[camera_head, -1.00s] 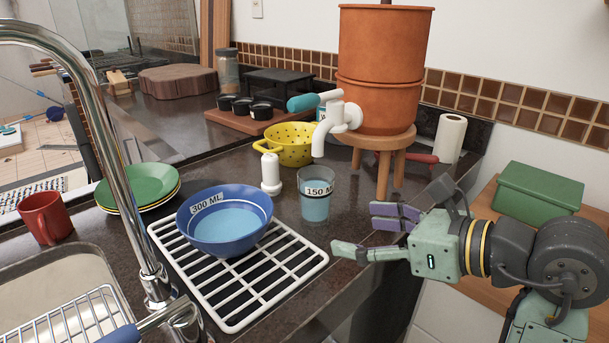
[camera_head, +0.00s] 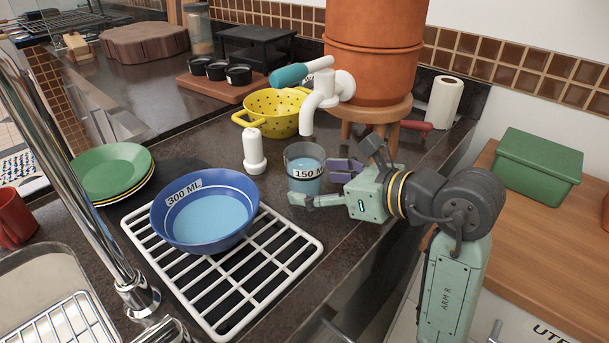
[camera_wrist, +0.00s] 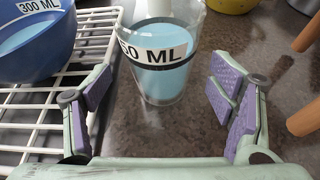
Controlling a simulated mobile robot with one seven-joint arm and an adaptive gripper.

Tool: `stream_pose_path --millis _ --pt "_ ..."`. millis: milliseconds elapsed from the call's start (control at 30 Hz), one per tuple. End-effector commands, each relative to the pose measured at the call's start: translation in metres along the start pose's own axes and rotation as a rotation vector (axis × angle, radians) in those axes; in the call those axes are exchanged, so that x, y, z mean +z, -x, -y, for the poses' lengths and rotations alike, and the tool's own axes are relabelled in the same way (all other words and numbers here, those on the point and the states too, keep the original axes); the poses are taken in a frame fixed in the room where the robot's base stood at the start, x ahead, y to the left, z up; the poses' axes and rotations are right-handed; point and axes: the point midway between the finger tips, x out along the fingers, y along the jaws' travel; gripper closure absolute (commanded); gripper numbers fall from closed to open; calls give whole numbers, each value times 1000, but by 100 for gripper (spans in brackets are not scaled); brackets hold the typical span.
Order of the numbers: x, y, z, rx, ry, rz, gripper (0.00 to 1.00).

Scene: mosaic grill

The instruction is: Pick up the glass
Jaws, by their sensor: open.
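The glass (camera_head: 304,172) is clear, upright on the dark counter, with blue liquid and a white label ending in "50 ML". It stands under the white tap. My gripper (camera_head: 318,184) is open and empty, low above the counter at the right of the glass. In the wrist view its purple finger pads (camera_wrist: 160,95) are spread wide, with bare counter between them. One finger partly covers the front of the glass in the head view.
A blue bowl (camera_head: 212,212) marked 300 ML sits on a white rack (camera_head: 282,262) left of the glass. A white bottle (camera_head: 254,152) stands close behind-left. The white tap (camera_head: 318,98), clay filter (camera_head: 372,60) and its wooden stand (camera_head: 372,112) are behind.

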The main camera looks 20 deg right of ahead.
Motion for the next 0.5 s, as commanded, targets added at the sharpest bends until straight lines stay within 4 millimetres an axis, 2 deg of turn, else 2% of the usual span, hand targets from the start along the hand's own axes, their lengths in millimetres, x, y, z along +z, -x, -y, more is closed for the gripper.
stream_pose_path --millis 100,200,500 --pt "3 -18 -1 4 -1 1 23" --pt "2 -28 -1 2 -1 0 23" --pt "1 -32 0 -1 0 -1 25"
